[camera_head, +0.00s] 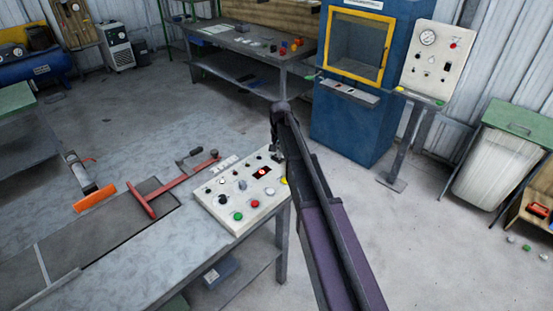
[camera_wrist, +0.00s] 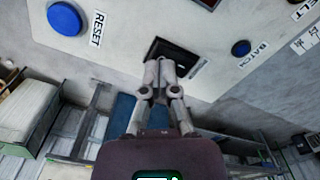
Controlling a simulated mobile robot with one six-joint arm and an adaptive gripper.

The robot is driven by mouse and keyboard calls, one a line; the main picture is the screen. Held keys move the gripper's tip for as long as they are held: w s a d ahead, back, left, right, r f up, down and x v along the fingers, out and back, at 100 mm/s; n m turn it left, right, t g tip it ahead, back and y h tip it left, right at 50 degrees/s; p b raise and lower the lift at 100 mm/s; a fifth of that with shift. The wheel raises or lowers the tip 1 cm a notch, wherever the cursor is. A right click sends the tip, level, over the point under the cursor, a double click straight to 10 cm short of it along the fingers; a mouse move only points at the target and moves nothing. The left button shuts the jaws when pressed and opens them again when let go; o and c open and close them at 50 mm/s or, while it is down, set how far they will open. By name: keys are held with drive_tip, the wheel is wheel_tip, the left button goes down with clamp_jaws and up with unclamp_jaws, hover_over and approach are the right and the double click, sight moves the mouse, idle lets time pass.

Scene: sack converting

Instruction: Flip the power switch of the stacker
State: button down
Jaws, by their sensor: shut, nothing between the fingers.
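A pale control panel (camera_head: 222,199) with coloured buttons, knobs and a small red display stands on the near table. Its title is too small to read. My gripper (camera_head: 278,154) is at the panel's far right corner, shut and empty. In the wrist view my fingertips (camera_wrist: 166,64) are together, just in front of a dark, framed rectangular switch (camera_wrist: 158,46) on the panel face. The fingertips partly cover this switch, and its small label is not clearly legible. I cannot tell whether they touch it, or its position.
A red lever frame (camera_head: 172,184) lies left of the panel. A blue cabinet (camera_head: 345,125) and a post-mounted panel (camera_head: 432,62) stand behind.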

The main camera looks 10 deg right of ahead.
drive_tip(key=shift+f+b, duration=0.65)
drive_tip(key=shift+f, duration=0.05)
idle(0.5)
drive_tip(key=shift+r+p, duration=3.55)
drive_tip(key=s+f+n+b, duration=0.2)
drive_tip(key=s+f+b, duration=0.1)
drive_tip(key=s, duration=1.1)
drive_tip(key=s+f+n+b, duration=0.2)
drive_tip(key=s+f+b, duration=0.1)
drive_tip(key=s, duration=1.2)
drive_tip(key=shift+n, duration=0.4)
drive_tip(key=shift+a, duration=0.15)
